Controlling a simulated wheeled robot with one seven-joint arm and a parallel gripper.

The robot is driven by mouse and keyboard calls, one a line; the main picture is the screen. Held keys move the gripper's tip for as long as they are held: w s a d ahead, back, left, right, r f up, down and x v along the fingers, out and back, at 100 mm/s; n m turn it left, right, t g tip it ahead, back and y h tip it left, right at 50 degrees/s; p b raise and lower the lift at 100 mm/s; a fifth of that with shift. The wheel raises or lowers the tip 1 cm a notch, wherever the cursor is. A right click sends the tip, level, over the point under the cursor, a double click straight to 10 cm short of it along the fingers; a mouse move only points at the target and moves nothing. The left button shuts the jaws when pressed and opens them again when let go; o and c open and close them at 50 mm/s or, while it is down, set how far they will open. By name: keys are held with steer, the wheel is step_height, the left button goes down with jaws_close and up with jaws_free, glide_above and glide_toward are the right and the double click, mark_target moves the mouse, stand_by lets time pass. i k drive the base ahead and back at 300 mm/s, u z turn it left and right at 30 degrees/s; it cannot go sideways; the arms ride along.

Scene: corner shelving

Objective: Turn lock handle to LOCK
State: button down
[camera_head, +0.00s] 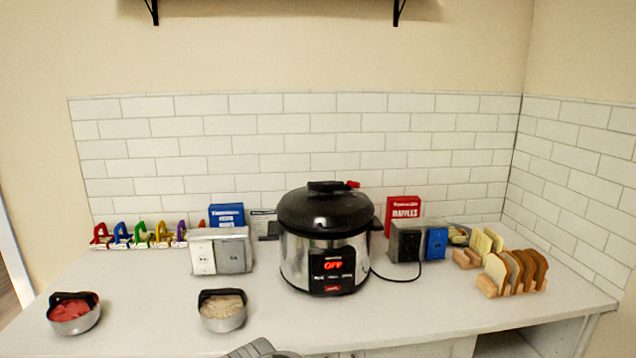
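A pressure cooker (325,240) with a steel body and black lid stands upright on the counter, near the middle of the view. Its lid (325,212) is on. A black lock handle (328,187) with a red tip at its right end lies across the top of the lid. LOCK markings are too small to read. The front panel (332,272) shows red "OFF". My gripper's fingers are not in view. Only a grey piece, seemingly of my arm, shows at the bottom edge, in front of the cooker and to its left.
A black cord runs from the cooker to an outlet box (405,240) on the right. Bread slices stand in a rack (512,283) farther right. Two handled bowls (74,314) (222,312) stand front left. Another outlet box (219,251) is left of the cooker. The front right counter (430,315) is clear.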

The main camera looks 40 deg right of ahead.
mark_target(323, 188)
steer(key=z, duration=1.4)
steer(key=i, duration=0.55)
steer(key=u, duration=0.4)
